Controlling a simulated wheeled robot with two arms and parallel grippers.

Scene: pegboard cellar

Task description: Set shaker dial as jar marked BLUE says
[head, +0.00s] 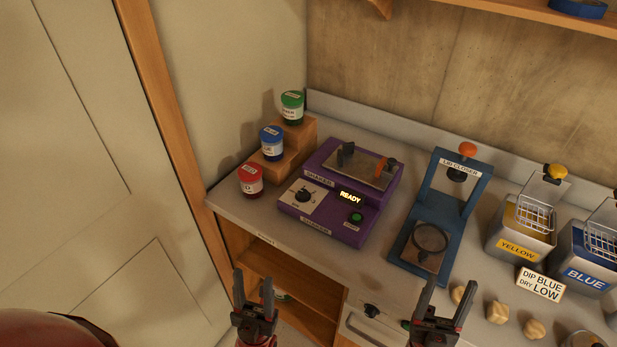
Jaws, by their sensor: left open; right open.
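The purple shaker (322,221) stands on the counter's left part, with a lit READY display (350,197) and a green button (356,218). Its black dial (303,196) sits on a pale plate; the setting is too small to read. A jar with a blue lid (271,142) stands on the middle wooden step, between a red-lidded jar (251,180) and a green-lidded jar (292,107). The writing on the blue-lidded jar is not legible. My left gripper (254,289) is open and empty in front of the counter. My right gripper (432,297) is open and empty at the counter's front.
A blue lid closer (441,215) stands right of the shaker. Yellow (520,233) and blue (584,258) dip tanks, a DIP BLUE DRY LOW sign (541,284) and several beige lumps (497,312) fill the right side. An open shelf (290,284) lies below the counter.

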